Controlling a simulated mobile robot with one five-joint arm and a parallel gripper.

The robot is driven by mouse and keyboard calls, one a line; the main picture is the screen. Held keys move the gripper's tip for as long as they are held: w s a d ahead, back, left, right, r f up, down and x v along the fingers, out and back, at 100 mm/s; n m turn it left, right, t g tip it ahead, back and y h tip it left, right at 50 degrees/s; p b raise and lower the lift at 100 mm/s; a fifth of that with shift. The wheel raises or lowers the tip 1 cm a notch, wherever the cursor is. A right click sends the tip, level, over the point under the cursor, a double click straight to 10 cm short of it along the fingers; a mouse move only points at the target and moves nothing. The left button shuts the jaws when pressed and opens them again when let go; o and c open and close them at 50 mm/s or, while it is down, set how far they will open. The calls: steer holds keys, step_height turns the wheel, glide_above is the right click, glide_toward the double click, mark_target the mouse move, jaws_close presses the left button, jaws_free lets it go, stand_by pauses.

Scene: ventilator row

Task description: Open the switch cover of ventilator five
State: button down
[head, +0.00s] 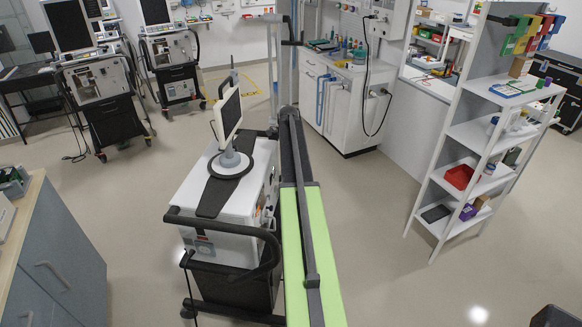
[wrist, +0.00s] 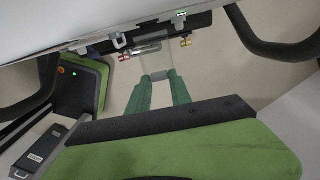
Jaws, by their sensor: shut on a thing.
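The ventilator (head: 228,197) stands in the middle of the head view, a white body with a tilted screen on top, on a dark cart. Its white body (wrist: 60,25) fills the top of the wrist view, with a dark strip of fittings along its edge. In the head view the gripper is hidden beyond my arm, by the ventilator's right side.
The ventilator's black handle (head: 225,230) curves around its near side, close to my arm. A white shelf unit (head: 480,135) stands at right, a grey cabinet (head: 55,260) at left. More ventilators (head: 100,95) stand at back left. Floor is clear between the arm and the shelf.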

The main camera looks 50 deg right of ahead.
mark_target(279, 174)
steer(key=shift+w+a+r+g+h, duration=0.2)
steer(key=shift+w+r+g+h, duration=0.15)
steer(key=shift+g, duration=0.3)
steer(key=shift+w+a+r+g+h, duration=0.2)
steer(key=shift+r+g+h, duration=0.2)
steer(key=shift+g, duration=0.25)
steer(key=c, duration=1.2)
jaws_free()
steer(key=shift+o, duration=0.2)
steer(key=p+v, duration=1.2)
steer(key=shift+f, duration=0.15)
